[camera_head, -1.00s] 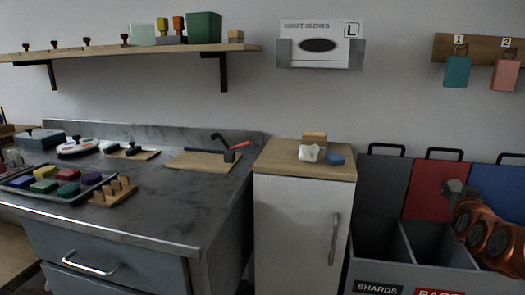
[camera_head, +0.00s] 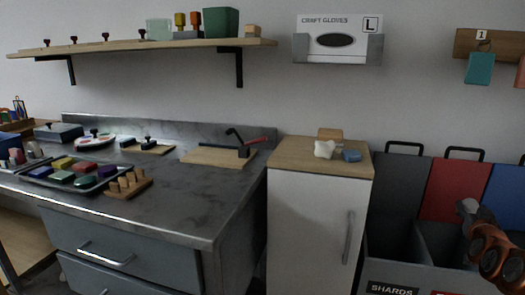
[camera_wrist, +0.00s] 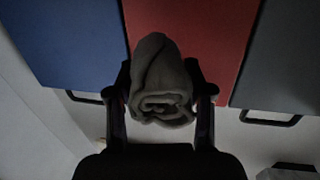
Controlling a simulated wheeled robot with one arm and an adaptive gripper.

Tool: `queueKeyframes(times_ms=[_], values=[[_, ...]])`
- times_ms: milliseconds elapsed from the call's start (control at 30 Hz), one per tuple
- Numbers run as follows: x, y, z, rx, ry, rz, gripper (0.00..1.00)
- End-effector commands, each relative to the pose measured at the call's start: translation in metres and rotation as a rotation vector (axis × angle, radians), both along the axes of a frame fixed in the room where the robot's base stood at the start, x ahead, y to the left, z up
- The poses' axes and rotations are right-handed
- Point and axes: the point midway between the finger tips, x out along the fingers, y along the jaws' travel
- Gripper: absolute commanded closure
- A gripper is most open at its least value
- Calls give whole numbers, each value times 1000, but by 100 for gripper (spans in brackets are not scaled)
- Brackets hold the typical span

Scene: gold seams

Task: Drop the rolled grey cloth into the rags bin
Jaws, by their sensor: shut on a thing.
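The rolled grey cloth (camera_wrist: 160,85) is held between the two fingers of my gripper (camera_wrist: 160,98) in the wrist view, its coiled end facing the camera. In the head view my gripper (camera_head: 470,210) is at the right, in front of the red lid panel, above the bins; the cloth is too small to tell apart there. The rags bin (camera_head: 447,240) is the compartment with the red label and raised red lid (camera_head: 456,190). Its label is cut off at the bottom edge. The red lid also shows behind the cloth in the wrist view (camera_wrist: 220,40).
The shards bin (camera_head: 392,235) with a dark grey lid (camera_head: 398,180) stands left of the rags bin. A blue lid (camera_head: 507,197) is to the right. A white cabinet (camera_head: 315,225) with a wooden top stands close on the left, then a grey workbench (camera_head: 175,210).

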Motion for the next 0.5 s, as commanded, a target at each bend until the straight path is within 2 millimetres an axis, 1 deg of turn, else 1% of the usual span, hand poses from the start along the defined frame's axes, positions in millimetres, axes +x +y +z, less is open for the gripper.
queueKeyframes(times_ms=[67, 100, 367, 500], values=[[0, 0, 0, 0, 0, 0, 72], [0, 0, 0, 0, 0, 0, 47], [0, 0, 0, 1, 1, 0, 20], [0, 0, 0, 1, 1, 0, 19]])
